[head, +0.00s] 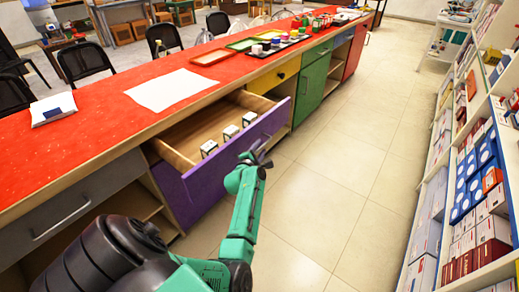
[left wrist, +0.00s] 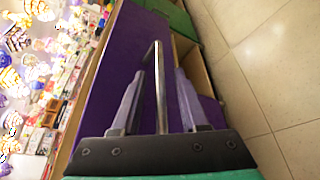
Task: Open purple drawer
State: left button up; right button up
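The purple drawer (head: 215,168) is pulled out from the counter in the head view, with its wooden inside showing. Several small white-and-dark boxes (head: 229,132) stand in it. My left gripper (head: 255,157) is at the front face of the drawer. In the left wrist view the purple front (left wrist: 122,60) carries a metal bar handle (left wrist: 159,85). The two fingers of my left gripper (left wrist: 162,95) are spread, one on each side of the handle, with gaps between them and the bar. My right gripper is not in view.
The red countertop (head: 100,122) holds a white sheet (head: 175,89), trays (head: 211,57) and small pots. A grey drawer (head: 70,208) is to the left, yellow (head: 275,76) and green (head: 313,77) fronts to the right. The tiled floor (head: 335,170) is clear up to the shelves (head: 470,150).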

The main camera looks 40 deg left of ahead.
pick_arm(q)
jog(key=p+v, duration=0.7)
jog(key=v, duration=0.5)
